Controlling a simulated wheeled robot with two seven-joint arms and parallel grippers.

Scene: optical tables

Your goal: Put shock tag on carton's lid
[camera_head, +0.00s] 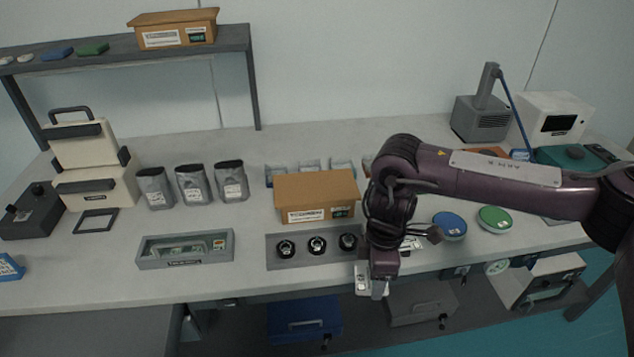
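A brown carton (317,190) stands closed on the table near the middle, its flat lid facing up. Its front has a white label and a small dark label with green marks. My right arm comes in from the right, and its gripper (371,287) points down over the table's front edge, in front and to the right of the carton. Small pale pieces show at the fingertips; I cannot tell whether they are fingers or a held tag. No shock tag can be picked out for certain. My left gripper is not in view.
A grey tray (273,262) with several round black parts lies in front of the carton, partly behind my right gripper. A grey framed tray (153,253), silver pouches (194,186) and blue and green round tins (495,218) stand around. Another carton (172,29) is on the shelf.

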